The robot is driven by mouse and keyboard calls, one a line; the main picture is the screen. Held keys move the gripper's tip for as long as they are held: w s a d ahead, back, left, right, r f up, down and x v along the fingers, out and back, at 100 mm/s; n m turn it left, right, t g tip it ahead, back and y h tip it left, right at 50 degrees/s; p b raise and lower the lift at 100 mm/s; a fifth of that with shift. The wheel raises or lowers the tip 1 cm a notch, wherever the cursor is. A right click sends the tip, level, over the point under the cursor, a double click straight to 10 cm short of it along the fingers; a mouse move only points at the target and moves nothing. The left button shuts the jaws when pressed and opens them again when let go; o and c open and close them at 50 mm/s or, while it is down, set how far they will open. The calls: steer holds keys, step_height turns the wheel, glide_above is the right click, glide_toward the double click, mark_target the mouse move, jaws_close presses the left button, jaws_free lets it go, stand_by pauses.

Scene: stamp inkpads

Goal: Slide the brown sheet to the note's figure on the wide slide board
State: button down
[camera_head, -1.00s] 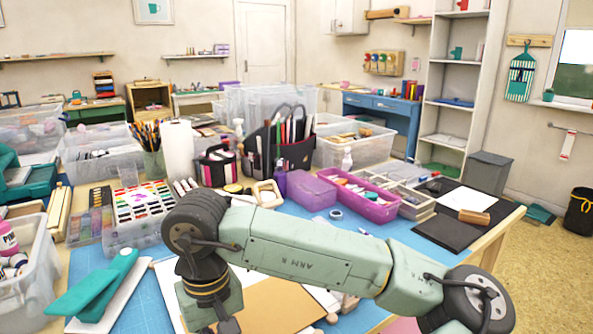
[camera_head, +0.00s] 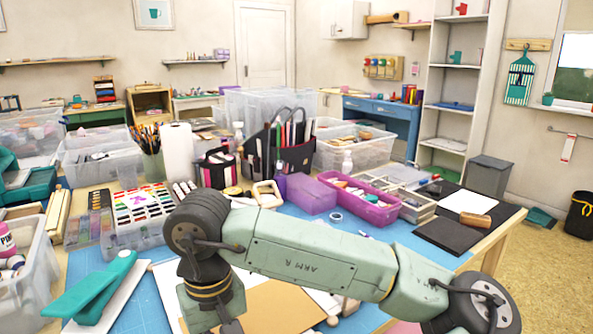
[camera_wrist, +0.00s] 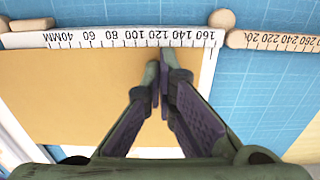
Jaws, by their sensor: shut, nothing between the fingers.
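The brown sheet (camera_wrist: 75,95) lies flat on a white board (camera_wrist: 212,60), whose edge shows along the sheet's right side. It also shows behind my arm in the head view (camera_head: 278,308). A white scale strip (camera_wrist: 130,37) with figures from 40MM to 160, upside down here, runs along the sheet's upper edge. My gripper (camera_wrist: 159,68) is shut and empty, its fingertips over the sheet just below the scale, near the 120 to 140 marks. I cannot tell whether the tips touch the sheet. I cannot identify the note or read a figure on one.
A second scale (camera_wrist: 275,41), with figures from about 200 up, lies to the right beyond a wooden knob (camera_wrist: 222,20). The blue mat (camera_head: 140,310) shows around the board. A teal stapler-like tool (camera_head: 95,288) lies left. White paper (camera_head: 468,201) lies on a dark mat at right.

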steer(key=shift+s+d+f+b, duration=0.1)
steer(key=shift+s+d+b, duration=0.1)
steer(key=shift+d+b, duration=0.1)
stand_by(0.5)
steer(key=shift+w+r+p, duration=0.1)
steer(key=shift+r+p, duration=0.3)
steer(key=shift+r, duration=0.15)
steer(key=shift+s+d+r+p, duration=0.15)
steer(key=shift+r+p, duration=0.3)
steer(key=shift+r, duration=0.5)
steer(key=shift+a+r+p, duration=0.2)
steer(key=shift+r+p, duration=1)
steer(key=shift+r, duration=0.95)
steer(key=shift+f, duration=0.1)
